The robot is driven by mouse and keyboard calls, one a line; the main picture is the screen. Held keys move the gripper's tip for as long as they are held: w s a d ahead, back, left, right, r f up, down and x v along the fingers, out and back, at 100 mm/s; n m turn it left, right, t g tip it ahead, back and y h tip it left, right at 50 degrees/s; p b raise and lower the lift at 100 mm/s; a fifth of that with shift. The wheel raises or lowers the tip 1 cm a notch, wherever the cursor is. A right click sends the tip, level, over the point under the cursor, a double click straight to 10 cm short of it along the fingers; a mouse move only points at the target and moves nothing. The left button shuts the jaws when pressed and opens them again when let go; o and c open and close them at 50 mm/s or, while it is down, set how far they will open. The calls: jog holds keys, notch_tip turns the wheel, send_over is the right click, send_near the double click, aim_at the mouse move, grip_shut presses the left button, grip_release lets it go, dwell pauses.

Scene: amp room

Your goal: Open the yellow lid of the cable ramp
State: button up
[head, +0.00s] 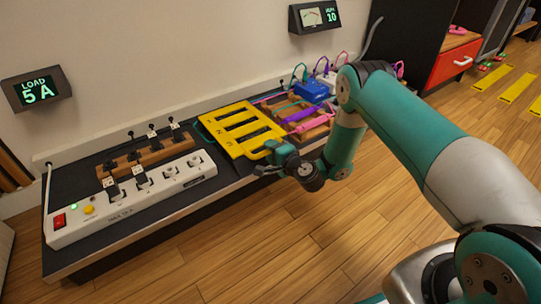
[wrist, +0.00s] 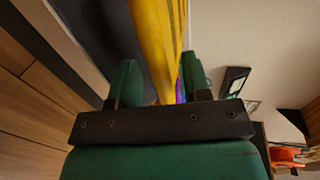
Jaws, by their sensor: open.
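The yellow lid (head: 234,143) is a flat panel with several dark slots, in the middle of the dark bench. It lies at the left of a brown tray with coloured cables, and I cannot tell how the two join. My gripper (head: 266,160) is at the lid's front right edge, with its jaws open. In the wrist view, the yellow lid (wrist: 160,45) runs between the two green fingers of my gripper (wrist: 160,82). I cannot tell whether either finger touches it. A bit of purple shows beside the right finger.
A white power strip (head: 135,203) and a wooden block (head: 140,160) with plugs stand left on the bench. A blue box (head: 311,91) and purple cable (head: 300,115) are at right. A red drawer (head: 453,62) stands beyond. The wooden floor in front is clear.

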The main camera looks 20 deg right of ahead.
jog(key=shift+w, duration=0.4)
